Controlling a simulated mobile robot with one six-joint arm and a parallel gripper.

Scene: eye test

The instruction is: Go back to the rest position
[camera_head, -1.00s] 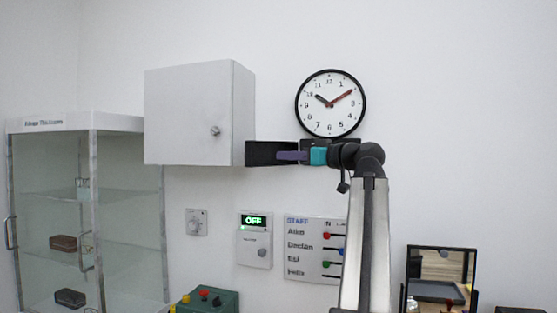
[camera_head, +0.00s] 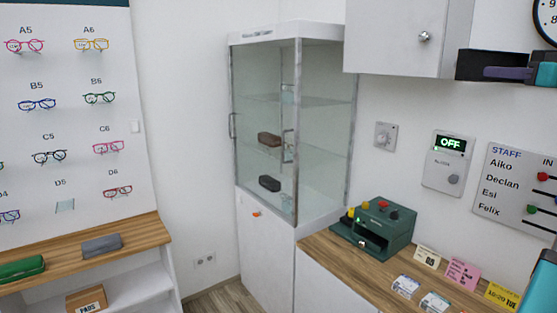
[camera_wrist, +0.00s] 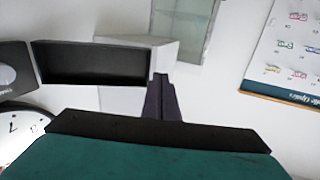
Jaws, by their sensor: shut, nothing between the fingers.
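My gripper (camera_head: 488,72) is at the upper right of the head view, its purple fingers pointing left, with a teal part behind them at the picture's edge. The fingers are shut and empty. They appear in front of a black open box (camera_head: 466,62) beside the white wall cabinet (camera_head: 398,36). In the wrist view the closed fingers (camera_wrist: 160,80) point away from the teal and black gripper body. Most of my arm is out of the head view.
A clock (camera_head: 547,22) is near the box. Below are a green machine (camera_head: 392,222), a staff board (camera_head: 515,185) and cards on a wooden counter (camera_head: 330,250). A glass cabinet (camera_head: 290,45) stands mid-view. Glasses hang on a left wall panel (camera_head: 70,180).

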